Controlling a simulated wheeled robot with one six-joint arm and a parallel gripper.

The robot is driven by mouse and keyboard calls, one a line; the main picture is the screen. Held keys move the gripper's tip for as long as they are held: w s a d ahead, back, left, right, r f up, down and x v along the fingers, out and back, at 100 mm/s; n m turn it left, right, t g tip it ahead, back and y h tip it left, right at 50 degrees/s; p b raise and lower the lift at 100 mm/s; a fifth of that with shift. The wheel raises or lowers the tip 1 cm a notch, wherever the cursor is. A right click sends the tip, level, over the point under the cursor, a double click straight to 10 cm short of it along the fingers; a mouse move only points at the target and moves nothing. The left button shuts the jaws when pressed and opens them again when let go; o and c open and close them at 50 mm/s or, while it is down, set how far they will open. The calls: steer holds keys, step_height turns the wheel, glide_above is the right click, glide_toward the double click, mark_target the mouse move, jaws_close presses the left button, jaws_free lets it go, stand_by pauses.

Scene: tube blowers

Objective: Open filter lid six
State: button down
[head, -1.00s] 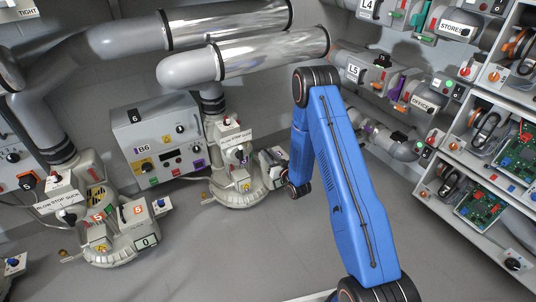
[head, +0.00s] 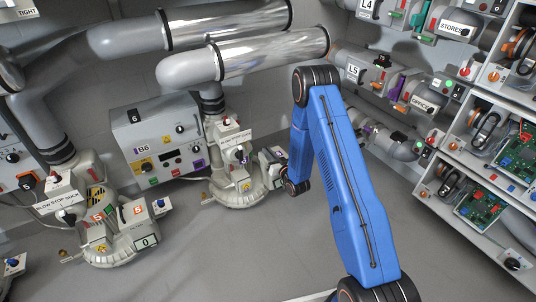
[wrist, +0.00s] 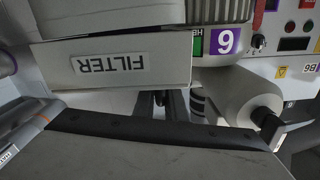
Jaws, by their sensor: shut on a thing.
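The filter housing of station six shows close up in the wrist view, upside down. A white piece with a FILTER label (wrist: 110,63) fills the upper left, and a purple tag with a 6 (wrist: 225,41) is just to its right. The dark fingers of my gripper (wrist: 160,103) are at the lower edge of the labelled piece, shut on the lid; the exact grip point is hard to see. In the head view the station six blower (head: 236,172) stands left of my blue arm, and my gripper is hidden behind the arm's lower end.
The grey B6 control box (head: 158,148) stands left of the blower. Another blower (head: 110,225) is at the left. Shelves with circuit boards (head: 485,200) are at the right, and large pipes run above. The floor in front is clear.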

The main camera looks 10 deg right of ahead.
mark_target(279, 152)
steer(key=shift+w+d+r+m, duration=0.1)
steer(key=shift+d+r+m, duration=0.2)
steer(key=shift+r+m, duration=0.2)
steer(key=d+r+m, duration=0.1)
steer(key=m, duration=0.1)
steer(key=w+d+r+m, duration=0.1)
steer(key=d+m, duration=0.1)
steer(key=d+r+m, duration=0.1)
steer(key=d+m, duration=0.1)
steer(key=shift+w+d+r, duration=0.15)
steer(key=shift+w+d, duration=0.05)
steer(key=shift+w, duration=0.2)
steer(key=w+d+f+m, duration=0.1)
steer(key=w+d+m, duration=0.2)
steer(key=d+m, duration=0.5)
steer(key=shift+d+f, duration=0.25)
steer(key=shift+d, duration=0.55)
steer(key=c, duration=1.8)
jaws_free()
steer(key=shift+c, duration=0.2)
steer(key=shift+f, duration=0.1)
